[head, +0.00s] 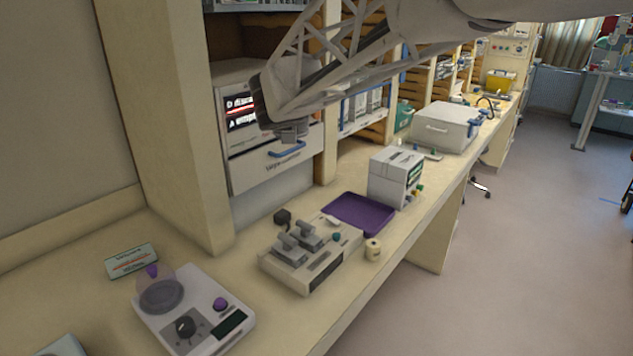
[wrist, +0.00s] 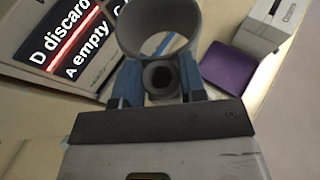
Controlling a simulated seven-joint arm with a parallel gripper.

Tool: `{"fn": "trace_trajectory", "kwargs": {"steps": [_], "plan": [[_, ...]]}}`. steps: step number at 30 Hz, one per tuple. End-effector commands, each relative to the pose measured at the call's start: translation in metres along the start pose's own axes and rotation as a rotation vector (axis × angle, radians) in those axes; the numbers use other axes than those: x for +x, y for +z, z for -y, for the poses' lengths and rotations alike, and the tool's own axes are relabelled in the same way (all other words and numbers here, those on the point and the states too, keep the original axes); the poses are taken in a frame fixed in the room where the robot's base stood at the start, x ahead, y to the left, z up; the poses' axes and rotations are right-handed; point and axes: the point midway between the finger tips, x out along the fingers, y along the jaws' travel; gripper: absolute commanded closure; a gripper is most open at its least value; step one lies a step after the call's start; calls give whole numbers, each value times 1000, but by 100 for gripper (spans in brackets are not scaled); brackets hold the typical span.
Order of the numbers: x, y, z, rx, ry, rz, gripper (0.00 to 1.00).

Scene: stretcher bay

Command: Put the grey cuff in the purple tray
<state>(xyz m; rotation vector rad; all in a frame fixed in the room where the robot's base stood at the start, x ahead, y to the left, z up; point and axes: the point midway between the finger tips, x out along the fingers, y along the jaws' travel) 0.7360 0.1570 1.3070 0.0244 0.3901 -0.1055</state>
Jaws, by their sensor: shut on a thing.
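The grey cuff (wrist: 127,32) is an open ring at the top of the wrist view. My gripper (wrist: 159,75) has its blue fingers shut on the near side of the cuff. The cuff is up in front of the lens, over the bench. In the head view my gripper end (head: 288,132) is high in front of the white machine, and I cannot make out the cuff there. The purple tray (head: 358,212) lies flat on the bench, looks empty, and is lower and to the right of my gripper. It also shows at the right of the wrist view (wrist: 230,70).
A grey switch device (head: 312,262) stands just left of the tray, and a white box instrument (head: 394,177) just right. A small cream jar (head: 373,249) is near the front edge. The white machine (head: 262,160) stands behind. A scale-like device (head: 190,312) is at front left.

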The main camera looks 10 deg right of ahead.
Motion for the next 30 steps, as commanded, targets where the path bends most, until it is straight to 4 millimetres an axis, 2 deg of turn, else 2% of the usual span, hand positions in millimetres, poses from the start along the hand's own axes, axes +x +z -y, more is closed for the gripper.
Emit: {"fn": "trace_trajectory", "kwargs": {"steps": [6,15,22,30], "plan": [[30,21,32,-3,13,13,100],[70,31,68,-18,55,24,100],[96,25,87,-31,84,22,100],[122,8,106,-43,110,16,100]]}}
